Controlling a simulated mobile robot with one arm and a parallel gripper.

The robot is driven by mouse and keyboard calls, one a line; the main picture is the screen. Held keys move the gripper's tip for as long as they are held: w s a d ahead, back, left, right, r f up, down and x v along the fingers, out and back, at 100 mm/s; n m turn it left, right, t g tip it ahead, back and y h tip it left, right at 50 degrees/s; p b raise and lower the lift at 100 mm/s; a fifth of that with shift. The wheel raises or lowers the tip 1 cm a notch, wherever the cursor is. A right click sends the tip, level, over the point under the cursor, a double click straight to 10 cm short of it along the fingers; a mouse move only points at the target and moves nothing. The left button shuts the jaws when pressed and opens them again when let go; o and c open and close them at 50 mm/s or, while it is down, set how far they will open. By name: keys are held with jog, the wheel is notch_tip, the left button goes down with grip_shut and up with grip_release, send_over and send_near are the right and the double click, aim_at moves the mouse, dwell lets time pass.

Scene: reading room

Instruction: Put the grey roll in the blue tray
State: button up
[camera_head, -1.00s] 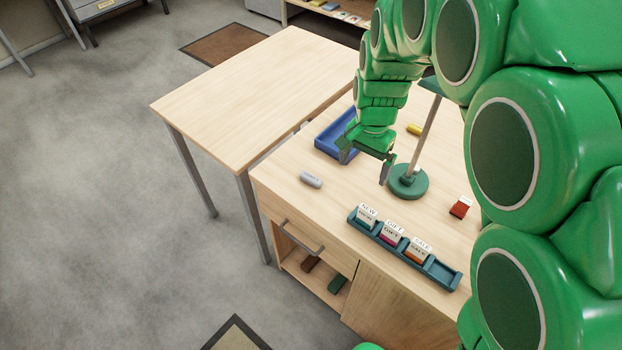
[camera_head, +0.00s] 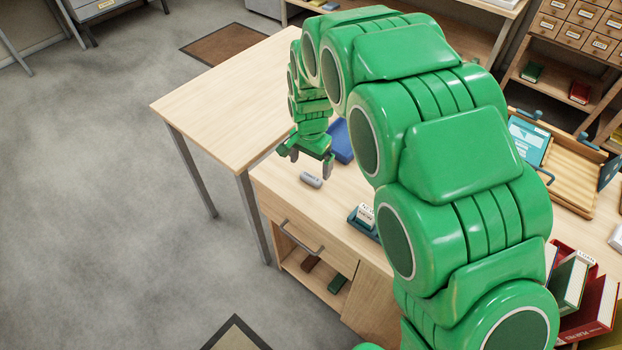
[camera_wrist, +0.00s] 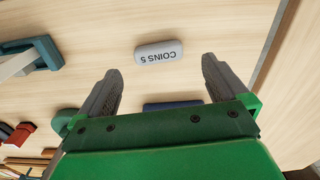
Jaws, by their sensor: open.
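The grey roll (camera_head: 311,179) lies on the desk top near its left front corner. In the wrist view the roll (camera_wrist: 158,52) shows the print "COINS 5" and lies ahead of the fingertips, roughly between their lines. My gripper (camera_head: 308,166) is open and empty, just above and behind the roll in the head view. In the wrist view its two fingers (camera_wrist: 161,68) stand wide apart and do not touch the roll. The blue tray (camera_head: 341,141) is behind my gripper, mostly hidden by my arm. A dark blue strip (camera_wrist: 172,105) between the fingers is probably its edge.
A teal card holder (camera_head: 362,222) stands right of the roll, partly hidden by my arm. A bare table (camera_head: 235,100) adjoins the desk at the left. At the right are a wooden tray (camera_head: 572,175) and several books (camera_head: 590,300). The desk around the roll is clear.

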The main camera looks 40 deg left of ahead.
aim_at(311, 176)
jog(key=shift+d+f, duration=0.1)
jog(key=shift+f, duration=2.45)
jog(key=c, duration=1.3)
jog(key=shift+o, duration=0.2)
jog(key=shift+r, duration=0.15)
